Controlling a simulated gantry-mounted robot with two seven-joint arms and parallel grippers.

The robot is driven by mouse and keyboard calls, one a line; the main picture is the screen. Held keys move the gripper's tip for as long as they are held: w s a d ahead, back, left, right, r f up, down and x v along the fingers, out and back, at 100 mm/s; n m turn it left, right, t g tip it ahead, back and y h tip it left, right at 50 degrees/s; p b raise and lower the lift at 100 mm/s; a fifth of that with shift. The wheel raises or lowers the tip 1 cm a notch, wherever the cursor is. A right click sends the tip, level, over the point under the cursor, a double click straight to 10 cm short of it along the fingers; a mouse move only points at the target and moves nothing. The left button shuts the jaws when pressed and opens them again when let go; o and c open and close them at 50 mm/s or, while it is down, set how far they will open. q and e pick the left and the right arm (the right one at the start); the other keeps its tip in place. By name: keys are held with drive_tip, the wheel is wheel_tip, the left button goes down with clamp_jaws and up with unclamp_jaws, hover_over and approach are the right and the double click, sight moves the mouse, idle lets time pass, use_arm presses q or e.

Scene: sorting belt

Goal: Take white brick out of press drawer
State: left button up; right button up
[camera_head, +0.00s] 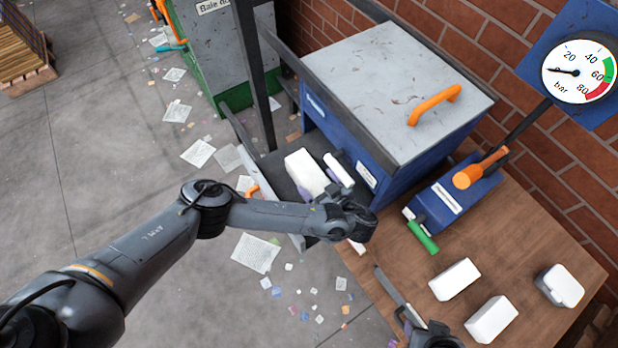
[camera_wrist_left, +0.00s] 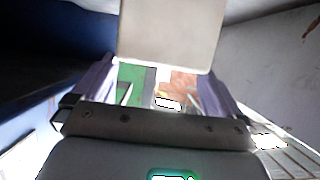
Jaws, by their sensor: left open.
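The white brick (camera_head: 306,172) lies in the open press drawer (camera_head: 290,213), which sticks out from the blue press (camera_head: 350,135). My left gripper (camera_head: 328,190) is at the drawer, beside the brick, its wrist covering part of the drawer. In the left wrist view the brick (camera_wrist_left: 165,35) stands large and pale beyond the two purple fingers (camera_wrist_left: 154,88), which are apart. Whether they touch it cannot be told.
White bricks (camera_head: 455,279) (camera_head: 491,320) and a white rounded block (camera_head: 564,285) stand on the wooden table (camera_head: 520,235). A blue lever unit (camera_head: 450,198) with an orange handle and a green cylinder (camera_head: 423,237) stands beside the press. A dark post (camera_head: 255,75) rises near the drawer.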

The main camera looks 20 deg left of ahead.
sight(311, 175)
use_arm(q)
drive_tip(key=shift+x, duration=2.1)
drive_tip(key=shift+w, duration=0.1)
drive_tip(key=c, duration=1.1)
